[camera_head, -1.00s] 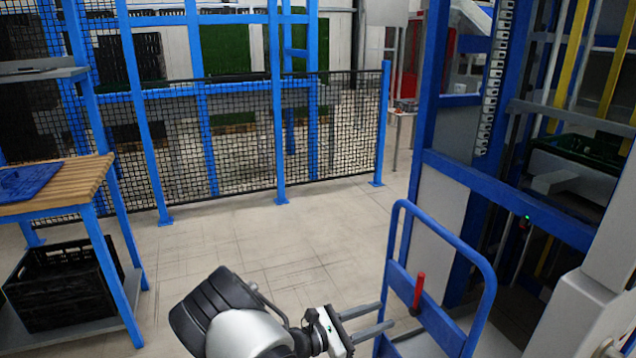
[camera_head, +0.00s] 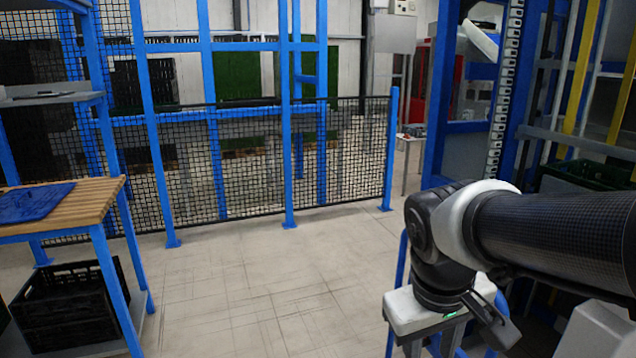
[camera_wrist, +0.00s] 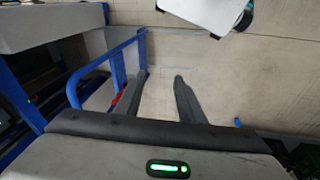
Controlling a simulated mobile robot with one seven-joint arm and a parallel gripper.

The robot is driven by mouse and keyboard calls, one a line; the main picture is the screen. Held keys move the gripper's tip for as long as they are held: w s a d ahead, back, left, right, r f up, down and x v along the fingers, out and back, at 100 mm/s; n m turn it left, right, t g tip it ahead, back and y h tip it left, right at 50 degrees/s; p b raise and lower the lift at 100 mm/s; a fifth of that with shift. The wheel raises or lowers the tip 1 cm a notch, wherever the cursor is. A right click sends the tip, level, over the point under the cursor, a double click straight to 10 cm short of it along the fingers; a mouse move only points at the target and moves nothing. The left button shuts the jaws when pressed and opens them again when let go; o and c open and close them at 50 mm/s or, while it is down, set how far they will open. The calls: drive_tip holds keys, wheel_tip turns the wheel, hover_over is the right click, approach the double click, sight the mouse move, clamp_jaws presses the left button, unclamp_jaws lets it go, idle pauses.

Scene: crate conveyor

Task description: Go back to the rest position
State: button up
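My gripper (camera_head: 432,345) points down at the lower right in the head view, at the end of my bent arm. Its fingertips are cut off by the bottom edge there. In the wrist view the two fingers of my gripper (camera_wrist: 160,78) stand apart with bare floor between them. It is open and holds nothing. The blue tubular frame (camera_wrist: 105,65) with a red handle (camera_wrist: 117,98) is left of the fingers in the wrist view. In the head view my arm hides most of this frame.
A mesh fence (camera_head: 250,165) closes off the back. Blue machine framing (camera_head: 440,105) is at the right. The middle floor (camera_head: 240,280) is clear.

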drive_tip(key=s+a+r+m+t+y, duration=0.2)
drive_tip(key=s+r+m+t, duration=0.1)
drive_tip(key=s+r, duration=0.15)
wheel_tip(320, 180, up, 20)
drive_tip(key=p, duration=2)
drive_tip(key=shift+a, duration=0.15)
drive_tip(key=shift+s+r+p, duration=0.1)
drive_tip(key=shift+r+p, duration=0.15)
drive_tip(key=shift+p, duration=0.1)
drive_tip(key=shift+c, duration=0.6)
